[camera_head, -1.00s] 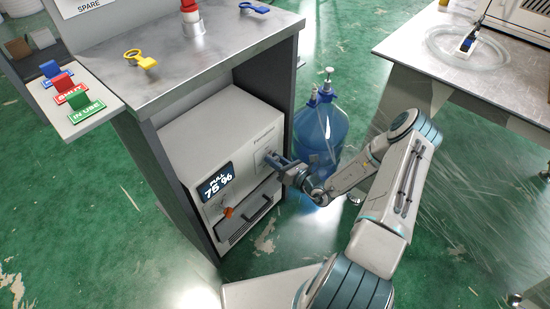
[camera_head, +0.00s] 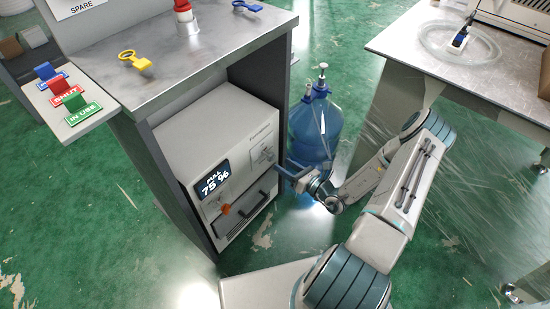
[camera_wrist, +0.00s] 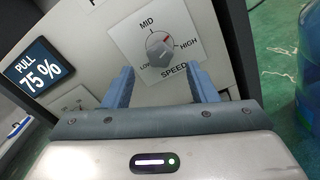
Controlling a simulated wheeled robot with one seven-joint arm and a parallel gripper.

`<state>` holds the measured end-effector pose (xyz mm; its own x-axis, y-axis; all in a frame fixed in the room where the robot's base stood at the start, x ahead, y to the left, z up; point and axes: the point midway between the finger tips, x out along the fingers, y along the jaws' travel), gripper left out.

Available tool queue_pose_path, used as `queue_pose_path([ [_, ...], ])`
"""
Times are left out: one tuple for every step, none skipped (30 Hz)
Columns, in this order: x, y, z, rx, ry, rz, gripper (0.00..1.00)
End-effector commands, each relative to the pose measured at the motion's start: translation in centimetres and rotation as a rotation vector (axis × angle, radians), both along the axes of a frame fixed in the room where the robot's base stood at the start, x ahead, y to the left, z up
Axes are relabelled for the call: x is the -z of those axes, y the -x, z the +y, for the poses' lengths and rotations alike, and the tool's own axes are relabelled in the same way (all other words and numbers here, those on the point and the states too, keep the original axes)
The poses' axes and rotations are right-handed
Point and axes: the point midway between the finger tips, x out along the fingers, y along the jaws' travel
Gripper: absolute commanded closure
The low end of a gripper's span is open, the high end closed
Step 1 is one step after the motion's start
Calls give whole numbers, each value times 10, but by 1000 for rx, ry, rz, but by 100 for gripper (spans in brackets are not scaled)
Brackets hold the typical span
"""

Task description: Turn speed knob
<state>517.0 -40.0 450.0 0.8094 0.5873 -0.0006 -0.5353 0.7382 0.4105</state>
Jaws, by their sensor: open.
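The speed knob (camera_wrist: 160,51) is a grey dial on a white plate (camera_wrist: 125,44) marked LOW, MID, HIGH and SPEED in the wrist view. A small red mark on the dial points toward HIGH. In the head view the knob plate (camera_head: 263,153) is on the right of the machine's front. My gripper (camera_wrist: 163,82) is open, its two blue fingers spread apart on either side below the knob and clear of it. In the head view my gripper (camera_head: 287,175) is in front of the machine (camera_head: 218,130), right of the knob.
A display (camera_head: 213,180) reads PULL 75 %, with an orange part (camera_head: 224,209) and a dark handle (camera_head: 243,215) below. The cabinet's side wall (camera_head: 272,80) stands beside the machine. A blue water bottle (camera_head: 314,130) stands close behind my gripper.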

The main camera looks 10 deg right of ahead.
Motion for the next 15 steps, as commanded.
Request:
queue_pose_path([
  [-2,10,-8,2,0,3,48],
  [-2,16,-12,4,-1,3,48],
  [-2,22,-17,3,-1,1,48],
  [-1,27,-20,3,0,2,48],
  [-1,32,-23,3,0,2,48],
  [-1,37,-27,3,-1,2,48],
  [-1,40,-30,2,0,1,48],
  [-1,44,-32,1,-1,1,48],
  [-1,47,-34,2,0,1,48],
  [-1,50,-36,2,-1,1,48],
  [-1,51,-37,1,-1,0,48],
  [0,54,-38,0,-1,1,48],
  [0,55,-39,0,-1,1,48],
  [0,55,-40,-1,-1,0,48],
  [0,56,-40,-1,-1,0,48],
])
